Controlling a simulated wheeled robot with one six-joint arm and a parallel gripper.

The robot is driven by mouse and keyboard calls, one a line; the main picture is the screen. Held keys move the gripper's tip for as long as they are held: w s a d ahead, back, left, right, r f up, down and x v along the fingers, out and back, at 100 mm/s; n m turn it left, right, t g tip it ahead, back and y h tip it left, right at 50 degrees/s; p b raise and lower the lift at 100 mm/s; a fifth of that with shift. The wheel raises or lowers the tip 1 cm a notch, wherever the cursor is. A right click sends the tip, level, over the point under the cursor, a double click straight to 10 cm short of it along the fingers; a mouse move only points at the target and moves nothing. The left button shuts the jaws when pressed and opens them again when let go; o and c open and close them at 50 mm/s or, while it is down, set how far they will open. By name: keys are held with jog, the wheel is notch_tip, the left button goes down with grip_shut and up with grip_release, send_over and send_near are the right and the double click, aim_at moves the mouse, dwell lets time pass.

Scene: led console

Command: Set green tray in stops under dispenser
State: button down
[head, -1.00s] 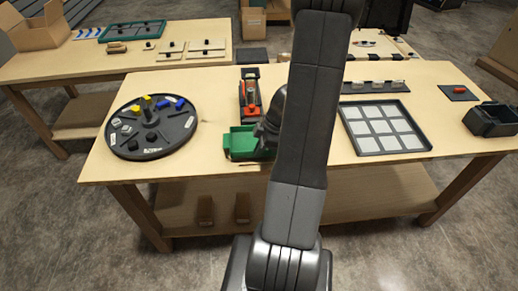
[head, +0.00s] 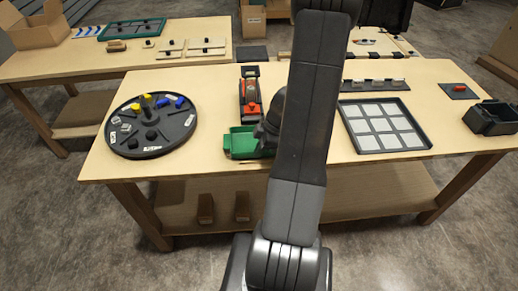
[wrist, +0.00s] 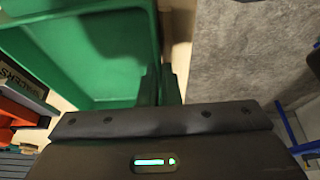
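The green tray (head: 240,143) stands near the front edge of the table, just in front of the dispenser (head: 251,92), which is red-orange and black. In the wrist view the open-topped green tray (wrist: 85,45) fills the upper left. My gripper (wrist: 160,86) has its fingers close together on either side of the tray's right wall, and seems shut on it. In the head view my gripper (head: 266,136) is at the tray's right end, partly hidden by my arm. Orange parts of the dispenser (wrist: 18,110) show at the left of the wrist view. The stops cannot be clearly made out.
A round black turntable (head: 150,128) with coloured pieces is on the left. A grey-celled tray (head: 348,107), a rack (head: 375,86) and a black bin (head: 490,120) are on the right. Bare tabletop (head: 205,90) lies between turntable and dispenser. Another table stands behind.

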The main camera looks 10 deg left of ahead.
jog(key=shift+f, duration=0.5)
dwell(0.3)
jog(key=c, duration=1.6)
grip_release()
jog(key=shift+o, duration=0.2)
jog(key=p+v, duration=0.1)
jog(key=v, duration=1.2)
jog(key=shift+d+r, duration=0.2)
jog(key=shift+r, duration=0.15)
jog(key=shift+f, duration=0.1)
jog(key=b+x, duration=0.1)
jog(key=x, duration=1.2)
jog(key=shift+a+f, duration=0.2)
jog(key=shift+f, duration=0.05)
jog(key=shift+r, duration=0.15)
